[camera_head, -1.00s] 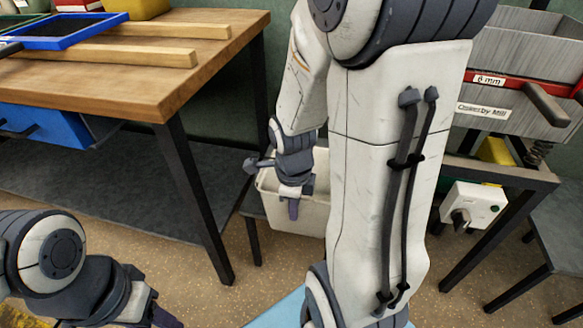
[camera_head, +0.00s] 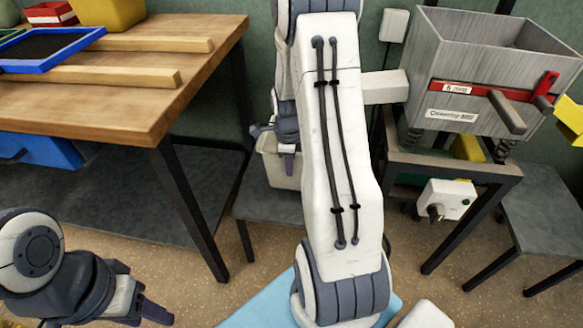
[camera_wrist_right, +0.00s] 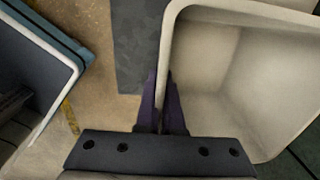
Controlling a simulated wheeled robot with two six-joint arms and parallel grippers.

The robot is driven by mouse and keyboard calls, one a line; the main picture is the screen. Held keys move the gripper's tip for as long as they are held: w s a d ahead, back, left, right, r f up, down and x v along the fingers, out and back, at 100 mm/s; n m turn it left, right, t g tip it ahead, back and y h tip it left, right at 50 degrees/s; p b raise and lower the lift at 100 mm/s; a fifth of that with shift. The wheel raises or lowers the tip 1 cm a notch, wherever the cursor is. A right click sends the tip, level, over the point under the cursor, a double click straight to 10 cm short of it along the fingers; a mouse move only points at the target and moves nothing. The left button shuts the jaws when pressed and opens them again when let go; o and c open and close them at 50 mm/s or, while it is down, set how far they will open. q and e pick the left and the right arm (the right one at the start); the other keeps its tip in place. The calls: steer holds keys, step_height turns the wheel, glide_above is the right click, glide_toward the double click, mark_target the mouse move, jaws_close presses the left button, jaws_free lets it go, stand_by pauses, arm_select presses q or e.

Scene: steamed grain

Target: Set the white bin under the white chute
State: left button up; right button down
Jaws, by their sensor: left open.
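The white bin (camera_head: 270,150) is upright and open-topped in the middle of the head view, partly hidden behind my right arm. My right gripper (camera_head: 287,148) is at its near rim. In the right wrist view the two dark fingers (camera_wrist_right: 160,112) lie on either side of the wall of the bin (camera_wrist_right: 205,75), closed on it; the bin looks empty. The white chute (camera_head: 385,87) sticks out leftward from the grey mill, up and right of the bin. My left gripper (camera_head: 148,312) is open and empty at the lower left.
A grey low stand (camera_head: 270,206) shows below the bin; contact is unclear. The wooden table (camera_head: 120,105) is at left. The mill hopper (camera_head: 470,85) stands on a dark frame (camera_head: 470,172) with a control box (camera_head: 447,200). A grey stool (camera_head: 550,215) is at right.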

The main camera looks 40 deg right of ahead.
steer(key=w+d+f+b, duration=0.2)
steer(key=f, duration=0.1)
steer(key=shift+w+d+f+b, duration=0.1)
steer(key=shift+d+f+b, duration=0.15)
steer(key=shift+f+b, duration=0.05)
steer(key=shift+r, duration=0.1)
steer(key=c, duration=1.1)
jaws_free()
steer(key=shift+o, duration=0.2)
